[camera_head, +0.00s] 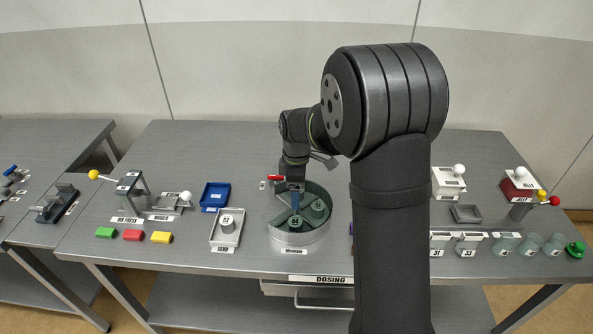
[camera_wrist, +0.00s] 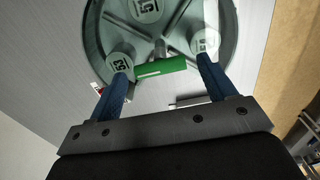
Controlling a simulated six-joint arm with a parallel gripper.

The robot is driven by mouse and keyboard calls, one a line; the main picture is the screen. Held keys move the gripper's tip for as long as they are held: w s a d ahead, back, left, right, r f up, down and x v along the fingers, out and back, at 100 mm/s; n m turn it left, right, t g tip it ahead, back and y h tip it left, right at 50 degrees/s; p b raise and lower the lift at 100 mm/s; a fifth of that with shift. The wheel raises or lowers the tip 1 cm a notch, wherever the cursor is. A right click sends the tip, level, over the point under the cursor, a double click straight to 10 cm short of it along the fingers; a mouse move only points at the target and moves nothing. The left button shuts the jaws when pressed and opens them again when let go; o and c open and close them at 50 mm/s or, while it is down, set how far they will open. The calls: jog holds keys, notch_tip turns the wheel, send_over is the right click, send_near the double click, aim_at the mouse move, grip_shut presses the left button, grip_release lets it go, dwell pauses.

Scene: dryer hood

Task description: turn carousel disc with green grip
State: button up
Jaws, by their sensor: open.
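The carousel disc (camera_wrist: 185,38) is a round grey-green tray with dividers and several numbered pots; in the head view its drum (camera_head: 300,238) stands at the table's middle. The green grip (camera_wrist: 158,69) is a short bar at the disc's rim in the wrist view. My gripper (camera_wrist: 162,72) is open, with one blue finger to the left of the grip and one to the right. The grip lies between the fingertips in the picture; I cannot tell whether they touch it. In the head view my gripper (camera_head: 294,196) is over the carousel and the green grip is hidden.
A white tray with a pot (camera_head: 227,228) and a blue bin (camera_head: 215,196) stand left of the carousel. A red lever (camera_head: 276,178) shows close behind my gripper. My arm hides the table to the right of the carousel. The dosing drawer (camera_head: 320,290) is below the front edge.

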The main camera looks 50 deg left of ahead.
notch_tip(320, 180, up, 17)
dwell(0.4)
jog(key=shift+f, duration=0.1)
dwell(0.4)
notch_tip(320, 180, down, 17)
jog(key=shift+f, duration=0.2)
dwell(0.4)
jog(key=shift+r, duration=0.1)
jog(key=m, duration=0.4)
jog(key=shift+m, duration=2.6)
dwell(0.8)
